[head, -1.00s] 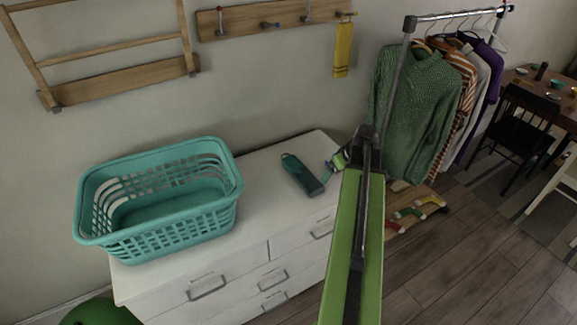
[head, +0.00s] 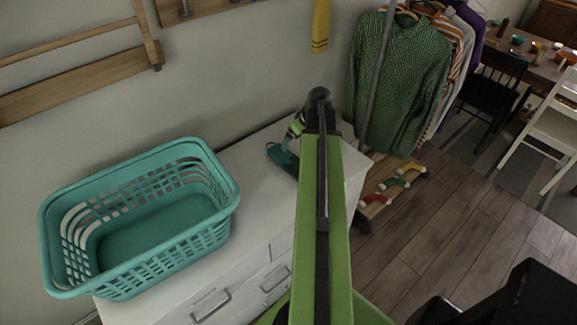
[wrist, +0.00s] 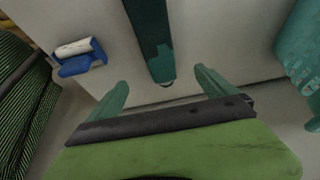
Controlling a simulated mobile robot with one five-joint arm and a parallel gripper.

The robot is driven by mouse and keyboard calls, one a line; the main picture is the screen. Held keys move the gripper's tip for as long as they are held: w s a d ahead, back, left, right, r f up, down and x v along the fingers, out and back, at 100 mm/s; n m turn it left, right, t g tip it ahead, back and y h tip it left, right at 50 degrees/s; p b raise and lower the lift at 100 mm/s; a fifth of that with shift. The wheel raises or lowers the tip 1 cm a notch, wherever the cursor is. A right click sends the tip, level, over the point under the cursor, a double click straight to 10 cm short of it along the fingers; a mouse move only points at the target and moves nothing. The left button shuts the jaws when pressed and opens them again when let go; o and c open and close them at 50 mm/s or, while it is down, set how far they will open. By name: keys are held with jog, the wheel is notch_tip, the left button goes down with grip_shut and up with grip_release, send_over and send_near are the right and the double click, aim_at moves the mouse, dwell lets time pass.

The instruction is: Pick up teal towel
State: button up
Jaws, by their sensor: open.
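A long, narrow dark teal item, which fits the teal towel, shows in the wrist view (wrist: 150,35), lying on the white dresser top (wrist: 210,30). Its near end lies between my fingertips in the picture, with a visible gap on both sides. My gripper (wrist: 160,86) is open and empty; its two green-teal fingers point toward the item. I cannot tell the height between fingers and dresser. In the head view my gripper (head: 282,155) is low over the dresser's right part, and my green arm hides much of that area. Fingers and item are hard to tell apart there.
A teal laundry basket (head: 135,275) stands on the dresser's left part and shows at the wrist view's right edge (wrist: 298,45). A green sweater (head: 400,85) hangs on a rack at right. A low shelf (head: 375,200) stands below it. A yellow towel (head: 321,25) hangs above.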

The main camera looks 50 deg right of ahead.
jog(key=b, duration=0.8)
send_over(288, 158)
jog(key=s, duration=0.2)
notch_tip(288, 158, down, 10)
jog(key=shift+a+r, duration=0.1)
jog(key=shift+r, duration=0.1)
jog(key=shift+w+f+b, duration=0.2)
jog(key=shift+f+b, duration=0.05)
jog(key=shift+b, duration=0.1)
jog(key=shift+r, duration=0.1)
jog(key=b+x, duration=0.5)
jog(key=shift+s+f, duration=0.3)
jog(key=shift+r, duration=0.2)
jog(key=c, duration=1.6)
